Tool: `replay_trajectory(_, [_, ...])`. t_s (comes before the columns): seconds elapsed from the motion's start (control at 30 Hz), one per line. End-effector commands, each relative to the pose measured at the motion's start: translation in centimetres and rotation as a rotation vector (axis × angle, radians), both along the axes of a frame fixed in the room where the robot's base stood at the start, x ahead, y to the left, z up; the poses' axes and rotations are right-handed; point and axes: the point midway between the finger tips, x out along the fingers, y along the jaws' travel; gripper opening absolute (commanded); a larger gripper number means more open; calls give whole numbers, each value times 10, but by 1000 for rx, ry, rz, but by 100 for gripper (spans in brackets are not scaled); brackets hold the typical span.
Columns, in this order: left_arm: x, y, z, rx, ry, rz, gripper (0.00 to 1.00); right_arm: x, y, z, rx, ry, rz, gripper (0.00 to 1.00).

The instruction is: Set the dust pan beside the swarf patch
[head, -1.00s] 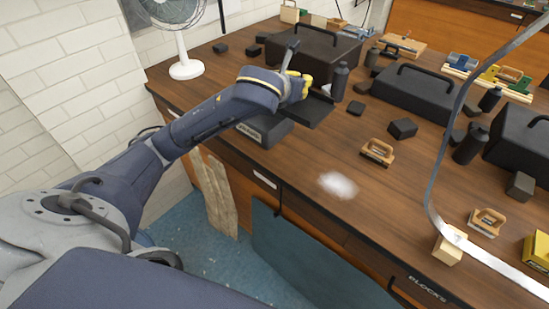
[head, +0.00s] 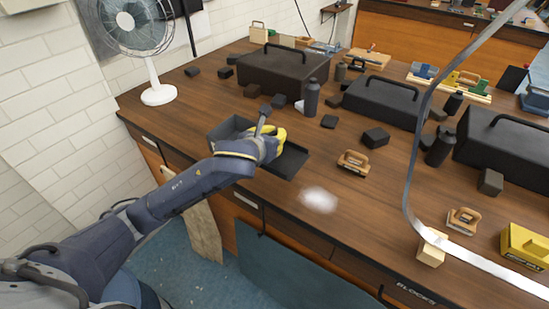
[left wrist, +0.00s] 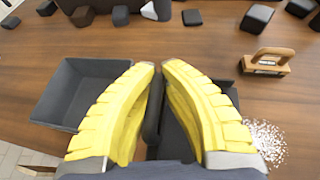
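The dust pan (head: 289,162) is a dark, shallow tray at the front of the wooden bench, left of the swarf patch. My left gripper (head: 277,143), with yellow fingers, is shut on its handle. In the left wrist view the dark handle (left wrist: 153,112) stands between the fingers (left wrist: 162,68), and the fingers hide part of the pan. I cannot tell whether the pan touches the bench. The swarf patch (head: 319,199) is a pale speckled heap right of the pan, with a small gap. It also shows in the left wrist view (left wrist: 268,140). My right gripper is out of view.
An open dark box (head: 218,130) stands just left of the pan. A wooden-handled block (head: 353,163) lies behind the swarf, and a dark bottle (head: 312,97) stands farther back. Black cases and several dark blocks fill the back. The bench front edge is close.

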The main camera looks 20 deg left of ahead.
Motion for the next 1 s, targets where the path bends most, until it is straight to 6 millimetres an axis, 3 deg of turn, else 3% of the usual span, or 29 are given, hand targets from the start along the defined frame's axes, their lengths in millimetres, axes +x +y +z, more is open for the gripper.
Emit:
replay_trajectory(0.2, [-1, 0, -35, 0, 3, 0, 0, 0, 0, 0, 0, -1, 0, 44])
replay_trajectory(0.47, [0, 0, -49, 0, 0, 0, 0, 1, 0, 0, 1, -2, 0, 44])
replay_trajectory(0.8, [0, 0, -85, 1, 1, 1, 0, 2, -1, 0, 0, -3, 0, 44])
replay_trajectory(1.0, [0, 0, -89, -1, -1, -1, 0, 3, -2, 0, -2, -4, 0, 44])
